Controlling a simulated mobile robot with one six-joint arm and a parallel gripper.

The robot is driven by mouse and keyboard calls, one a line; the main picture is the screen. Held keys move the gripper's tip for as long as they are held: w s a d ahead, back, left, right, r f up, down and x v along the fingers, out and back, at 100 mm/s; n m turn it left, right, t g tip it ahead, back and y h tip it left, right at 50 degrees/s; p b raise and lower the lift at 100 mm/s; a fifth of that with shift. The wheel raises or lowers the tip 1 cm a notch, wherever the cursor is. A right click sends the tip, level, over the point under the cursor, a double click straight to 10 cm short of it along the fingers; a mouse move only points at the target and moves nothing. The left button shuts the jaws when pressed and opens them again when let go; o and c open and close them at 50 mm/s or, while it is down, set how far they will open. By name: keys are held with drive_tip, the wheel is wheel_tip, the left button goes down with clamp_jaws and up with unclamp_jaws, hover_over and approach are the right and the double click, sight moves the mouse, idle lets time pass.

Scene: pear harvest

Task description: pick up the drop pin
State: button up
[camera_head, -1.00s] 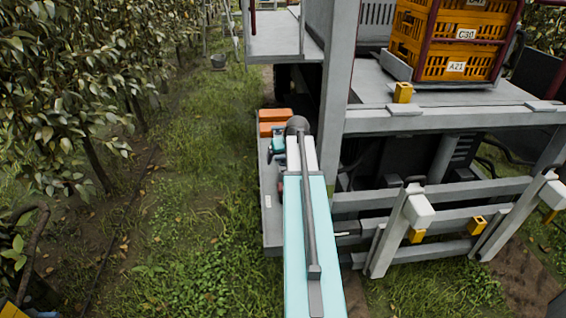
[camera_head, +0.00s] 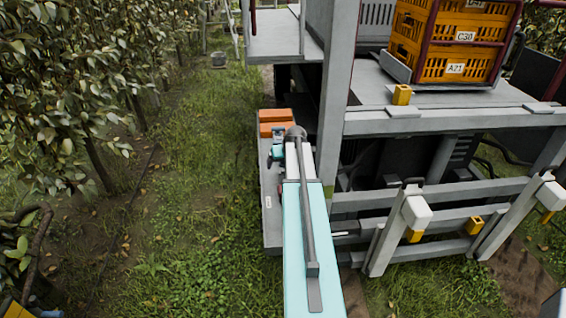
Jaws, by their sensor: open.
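My arm runs up from the bottom middle, over the grey side step of the machine. Near its far end, a small teal and dark part of my wrist and gripper (camera_head: 274,158) shows left of the arm, low over the step. The jaws are open, but the fingers are too small and half hidden to make out, and I see nothing held. I cannot pick out the drop pin for sure. A small pale piece (camera_head: 268,201) lies on the step (camera_head: 272,232), too small to identify.
An orange box (camera_head: 275,117) stands at the step's far end. A grey post (camera_head: 337,95) rises close to the right of my arm. Grey rails (camera_head: 440,222) and a deck (camera_head: 450,122) with orange crates (camera_head: 452,50) are at right. Grass and trees lie left.

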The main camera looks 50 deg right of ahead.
idle(0.6)
drive_tip(key=c, duration=1.1)
drive_tip(key=shift+r, duration=0.15)
drive_tip(key=shift+r+b, duration=1.55)
drive_tip(key=shift+r, duration=3.3)
